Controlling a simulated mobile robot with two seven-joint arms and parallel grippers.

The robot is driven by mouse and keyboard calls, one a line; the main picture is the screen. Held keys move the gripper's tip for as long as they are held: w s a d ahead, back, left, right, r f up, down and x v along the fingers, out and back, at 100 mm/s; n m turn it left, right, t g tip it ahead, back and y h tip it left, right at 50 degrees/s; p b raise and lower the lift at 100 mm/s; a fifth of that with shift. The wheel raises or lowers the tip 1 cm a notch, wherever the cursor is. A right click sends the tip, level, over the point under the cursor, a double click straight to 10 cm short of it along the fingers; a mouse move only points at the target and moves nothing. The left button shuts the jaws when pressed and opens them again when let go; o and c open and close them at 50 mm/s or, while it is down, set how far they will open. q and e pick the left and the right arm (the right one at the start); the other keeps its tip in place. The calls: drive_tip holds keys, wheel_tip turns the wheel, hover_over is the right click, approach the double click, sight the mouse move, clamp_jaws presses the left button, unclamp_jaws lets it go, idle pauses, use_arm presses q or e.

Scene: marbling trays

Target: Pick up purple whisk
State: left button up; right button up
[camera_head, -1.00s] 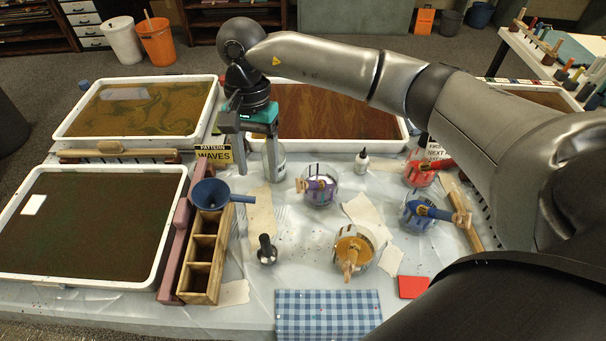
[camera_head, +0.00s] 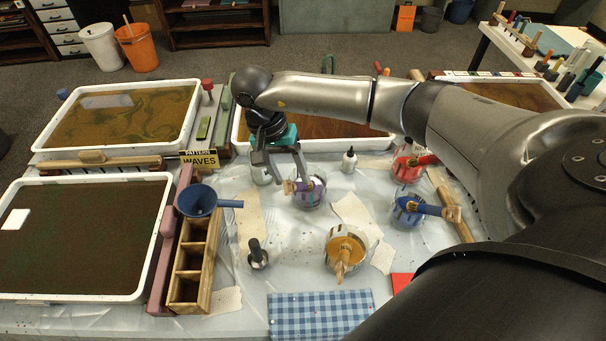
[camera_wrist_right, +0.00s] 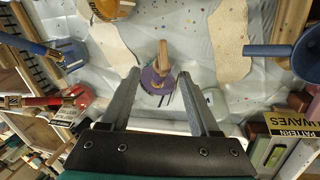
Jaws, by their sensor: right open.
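The purple whisk (camera_head: 316,183) leans in a clear jar (camera_head: 308,202) near the middle of the table, its light wooden handle end pointing left. In the right wrist view the purple whisk (camera_wrist_right: 157,80) shows between and beyond my fingers, with its wooden handle (camera_wrist_right: 164,54) toward the top. My right gripper (camera_head: 295,182) is open, tilted, with its fingertips around the whisk's handle area. In the right wrist view a gap shows on each side of the whisk, between my fingertips (camera_wrist_right: 160,74). Whether a finger touches it I cannot tell. My left gripper is not in view.
Jars with a red whisk (camera_head: 424,160), a blue whisk (camera_head: 431,209) and an orange one (camera_head: 346,246) stand nearby. A white bottle (camera_head: 349,160) is just right of the purple whisk's jar.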

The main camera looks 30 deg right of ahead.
sight(296, 187)
drive_tip(key=x, duration=0.4)
drive_tip(key=shift+w+d+f, duration=0.1)
drive_tip(key=shift+f, duration=0.25)
clamp_jaws()
idle(0.4)
